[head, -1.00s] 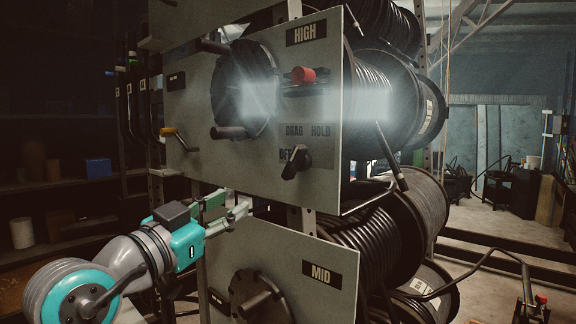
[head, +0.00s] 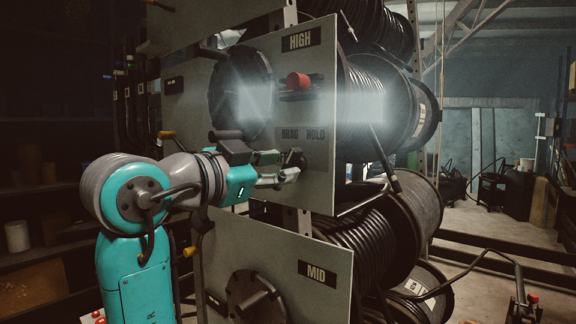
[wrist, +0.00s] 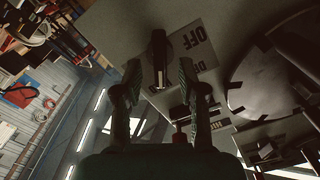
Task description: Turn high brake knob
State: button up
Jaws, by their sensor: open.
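The high brake knob (head: 297,158) is a dark lever-like knob on the grey HIGH panel (head: 315,185), below the DRAG and HOLD labels. My gripper (head: 285,168) is open at the knob, partly covering it in the head view. In the wrist view the knob (wrist: 159,50) stands between and just beyond the two spread fingertips of my gripper (wrist: 160,78), with a gap on each side. The OFF label (wrist: 196,36) shows beside it. I cannot tell whether a finger touches the knob.
A red knob (head: 298,80) sits above on the same panel, with a large dark disc (head: 240,90) and its crank handle to the left. The MID panel (head: 320,250) is below. Hose reels (head: 375,110) stand behind the panels at right.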

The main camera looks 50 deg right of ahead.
aim_at(285, 165)
jog(key=shift+d, duration=1.6)
grip_shut()
jog(key=shift+n, duration=0.3)
jog(key=n, duration=1.1)
jog(key=shift+w, duration=0.1)
